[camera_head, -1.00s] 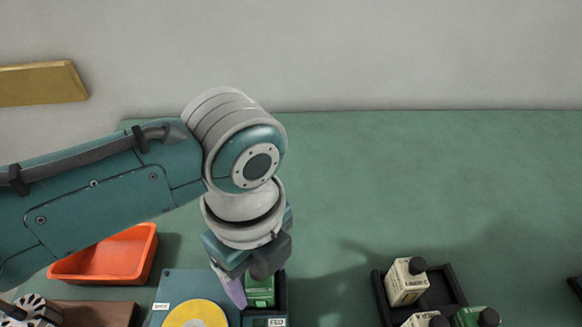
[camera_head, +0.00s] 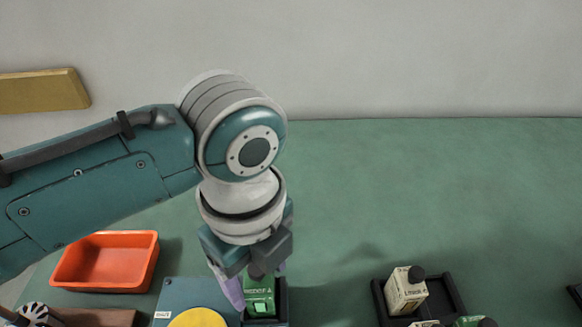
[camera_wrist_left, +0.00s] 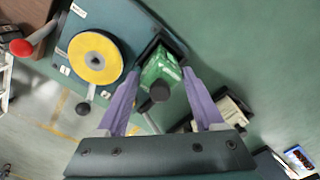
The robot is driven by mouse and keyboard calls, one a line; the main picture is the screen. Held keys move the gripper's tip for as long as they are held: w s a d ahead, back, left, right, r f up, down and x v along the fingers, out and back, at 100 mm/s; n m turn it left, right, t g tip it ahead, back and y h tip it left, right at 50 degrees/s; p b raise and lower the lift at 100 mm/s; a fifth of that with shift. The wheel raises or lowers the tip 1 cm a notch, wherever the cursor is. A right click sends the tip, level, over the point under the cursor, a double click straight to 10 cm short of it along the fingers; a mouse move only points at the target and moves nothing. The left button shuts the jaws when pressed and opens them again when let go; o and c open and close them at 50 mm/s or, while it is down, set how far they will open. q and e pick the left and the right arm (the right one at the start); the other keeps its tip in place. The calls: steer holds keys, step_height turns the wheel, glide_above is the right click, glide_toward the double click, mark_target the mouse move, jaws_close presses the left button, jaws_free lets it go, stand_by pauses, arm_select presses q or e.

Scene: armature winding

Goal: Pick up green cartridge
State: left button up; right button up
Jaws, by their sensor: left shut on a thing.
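The green cartridge (camera_head: 260,296) stands in the dark holder (camera_head: 283,300) at the right of the machine with the yellow disc. It also shows in the left wrist view (camera_wrist_left: 161,68), with its dark round cap toward the camera. My left gripper (camera_head: 256,285) is above it with a purple finger on each side. In the left wrist view the fingers (camera_wrist_left: 160,77) flank the cartridge, shut on it. The cartridge's base is hidden in the holder. I cannot tell whether it is lifted. My right gripper is not in view.
The machine's yellow disc (camera_head: 198,319) is left of the cartridge. An orange tray (camera_head: 104,284) lies further left. A black tray (camera_head: 445,296) at right holds a cream cartridge (camera_head: 406,291) and others, partly cut off. The green table behind is clear.

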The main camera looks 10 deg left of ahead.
arm_select(q)
step_height(320, 180, up, 18)
steer(key=p, duration=0.3)
steer(key=shift+f+p, duration=0.2)
steer(key=shift+p, duration=0.2)
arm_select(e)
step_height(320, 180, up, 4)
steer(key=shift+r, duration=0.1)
